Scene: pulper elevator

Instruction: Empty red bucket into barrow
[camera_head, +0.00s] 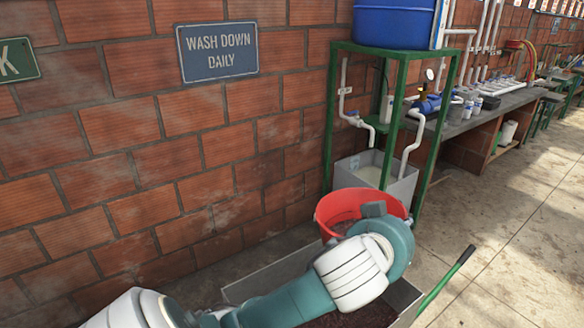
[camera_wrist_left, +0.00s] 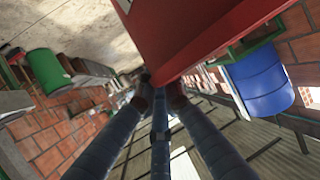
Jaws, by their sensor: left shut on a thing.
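The red bucket (camera_head: 330,208) hangs over the far side of the barrow in the head view, its mouth showing and some dark contents inside near the bottom of the opening. Its red wall (camera_wrist_left: 200,35) fills the top of the left wrist view. My left gripper (camera_wrist_left: 160,90) is shut on the bucket; in the head view my own wrist mostly hides the grip. The barrow (camera_head: 268,274) is a grey tray with a green handle (camera_head: 447,283), low in the head view. Dark reddish material (camera_head: 362,316) lies in it. My arm covers much of the tray. My right gripper is out of view.
A green frame stand (camera_head: 401,95) holding a blue tank (camera_head: 392,25) stands just behind the bucket, with a grey basin (camera_head: 402,183) at its foot. A brick wall runs along the left. A long workbench (camera_head: 488,113) extends back right. Open concrete floor lies to the right.

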